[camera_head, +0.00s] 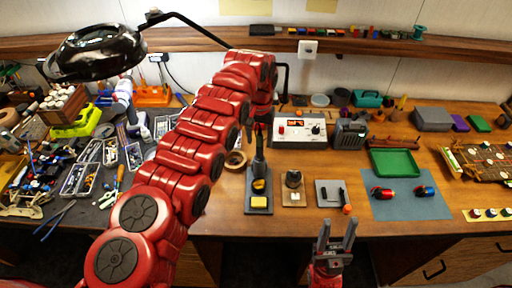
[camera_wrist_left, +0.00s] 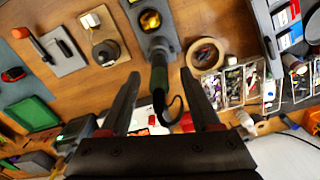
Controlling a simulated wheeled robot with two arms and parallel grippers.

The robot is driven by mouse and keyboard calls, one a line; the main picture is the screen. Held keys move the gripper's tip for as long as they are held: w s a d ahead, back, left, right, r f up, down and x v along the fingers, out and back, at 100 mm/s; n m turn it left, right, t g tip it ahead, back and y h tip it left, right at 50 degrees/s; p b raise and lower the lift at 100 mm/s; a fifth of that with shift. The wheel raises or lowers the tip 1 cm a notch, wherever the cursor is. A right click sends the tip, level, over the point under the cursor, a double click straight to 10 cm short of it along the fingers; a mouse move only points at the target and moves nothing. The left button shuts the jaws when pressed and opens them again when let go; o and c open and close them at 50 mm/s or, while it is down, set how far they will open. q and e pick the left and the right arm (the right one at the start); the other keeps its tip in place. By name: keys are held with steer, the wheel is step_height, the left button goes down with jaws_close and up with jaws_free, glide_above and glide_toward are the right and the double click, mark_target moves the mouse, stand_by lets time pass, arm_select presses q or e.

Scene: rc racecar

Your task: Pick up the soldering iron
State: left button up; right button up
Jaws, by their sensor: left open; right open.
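The soldering iron (camera_head: 259,150) stands tilted in its dark stand (camera_head: 259,203), which has a yellow sponge at the front. The left gripper is open and holds nothing. The iron's tip is hidden in the stand. In the head view my left arm hides most of that gripper. My right gripper (camera_head: 337,236) is open and empty at the table's front edge.
A white soldering station (camera_head: 299,130) stands behind the iron. A tape roll (camera_head: 235,160) is left of the stand. A small tan-based holder (camera_head: 293,190) and a grey pad (camera_head: 333,194) are to the right. Parts trays crowd the left. A black lamp (camera_head: 100,52) hangs above.

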arm_select(q)
steer(key=shift+a+f, duration=0.15)
steer(key=shift+f, duration=0.25)
steer(key=shift+d, duration=0.3)
steer(key=shift+c, duration=0.9)
steer(key=shift+a, duration=0.15)
jaws_close()
